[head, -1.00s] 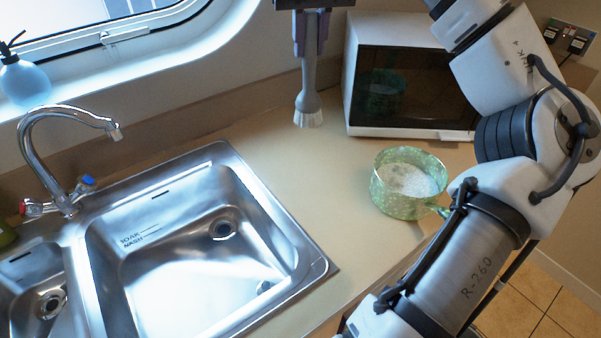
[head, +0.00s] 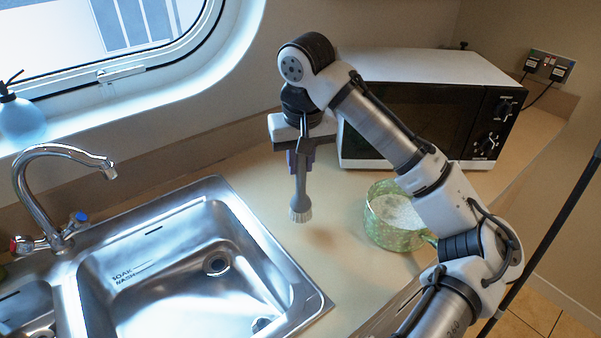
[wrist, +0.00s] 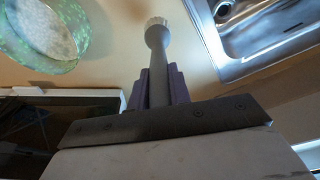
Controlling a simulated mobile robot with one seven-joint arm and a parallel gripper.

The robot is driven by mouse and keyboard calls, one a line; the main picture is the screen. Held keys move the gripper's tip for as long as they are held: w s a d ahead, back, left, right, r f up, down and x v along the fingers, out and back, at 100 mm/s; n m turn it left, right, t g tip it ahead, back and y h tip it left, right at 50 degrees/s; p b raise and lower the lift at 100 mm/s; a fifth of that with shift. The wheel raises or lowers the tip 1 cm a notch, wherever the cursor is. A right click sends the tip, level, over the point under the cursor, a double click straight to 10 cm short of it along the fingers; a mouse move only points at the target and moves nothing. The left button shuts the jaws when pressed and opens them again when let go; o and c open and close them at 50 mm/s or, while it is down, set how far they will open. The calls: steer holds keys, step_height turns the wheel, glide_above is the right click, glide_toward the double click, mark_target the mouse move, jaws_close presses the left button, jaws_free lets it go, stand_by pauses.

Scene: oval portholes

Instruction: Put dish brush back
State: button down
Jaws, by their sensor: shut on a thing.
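The dish brush (head: 299,192) has a grey handle and a round head with pale bristles. My gripper (head: 299,160) is shut on its handle and holds it upright, bristles down, between the sink and the microwave. I cannot tell whether the bristles touch the counter. In the wrist view the dish brush (wrist: 158,52) sticks out from between the purple fingers of my gripper (wrist: 160,85). A green speckled pot (head: 392,232) with whitish contents stands on the counter to the right of the brush, partly hidden by my arm. It also shows in the wrist view (wrist: 76,64).
A steel sink (head: 290,262) with a tap (head: 62,152) lies to the left. A white microwave (head: 352,155) stands behind the pot. A blue spray bottle (head: 22,120) is on the window sill. Bare counter (head: 335,225) lies between brush and pot.

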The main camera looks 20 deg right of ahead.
mark_target(300, 200)
steer(key=shift+f, duration=1.85)
steer(key=c, duration=1.3)
jaws_free()
step_height(300, 200, up, 12)
steer(key=s+b, duration=0.1)
steer(key=shift+s, duration=0.4)
